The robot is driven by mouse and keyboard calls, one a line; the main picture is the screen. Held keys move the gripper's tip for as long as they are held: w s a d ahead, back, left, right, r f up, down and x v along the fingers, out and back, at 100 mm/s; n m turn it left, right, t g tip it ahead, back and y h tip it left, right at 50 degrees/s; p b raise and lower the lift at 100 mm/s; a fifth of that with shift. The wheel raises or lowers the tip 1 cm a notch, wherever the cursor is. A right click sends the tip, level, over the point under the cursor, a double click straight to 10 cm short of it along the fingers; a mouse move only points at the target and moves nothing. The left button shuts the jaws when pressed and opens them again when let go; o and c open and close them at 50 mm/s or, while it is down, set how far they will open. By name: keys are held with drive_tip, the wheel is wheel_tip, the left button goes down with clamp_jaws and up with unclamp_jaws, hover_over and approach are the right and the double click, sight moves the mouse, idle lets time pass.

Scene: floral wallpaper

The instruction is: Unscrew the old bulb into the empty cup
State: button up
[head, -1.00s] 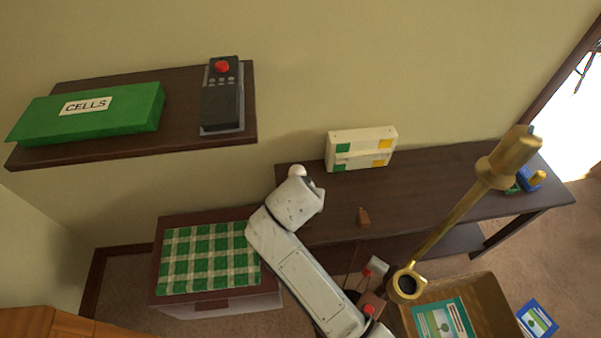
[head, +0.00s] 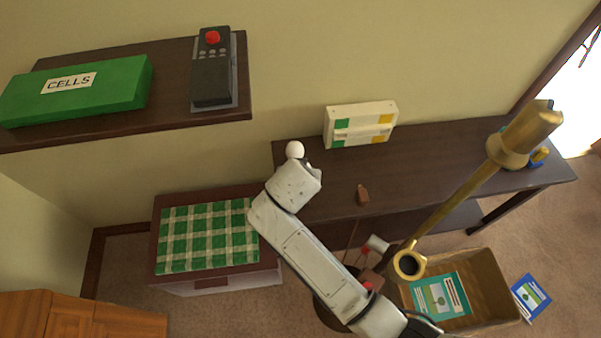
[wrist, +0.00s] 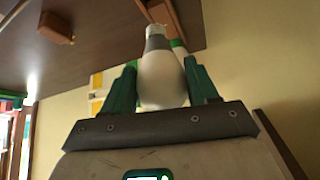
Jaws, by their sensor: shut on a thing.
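My gripper (wrist: 160,66) is shut on a white bulb (wrist: 160,88), its green fingers on either side of the round part. In the wrist view the bulb's grey neck points up and away from my gripper. I cannot make out a cup for certain in either view.
A checked cloth (head: 208,238) covers a low cabinet. A shelf (head: 170,118) holds a green CELLS box and a remote. An open carton (head: 490,275) stands on the floor.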

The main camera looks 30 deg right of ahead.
drive_tip(key=shift+f+b, duration=1.35)
drive_tip(key=shift+f, duration=0.85)
drive_tip(key=shift+f+b, duration=0.7)
drive_tip(key=shift+f, duration=0.85)
idle(0.5)
drive_tip(key=o, duration=1.4)
drive_tip(key=shift+c, duration=0.2)
drive_tip(key=v, duration=1.1)
drive_tip(key=shift+p, duration=0.3)
drive_tip(key=shift+s+f, duration=0.1)
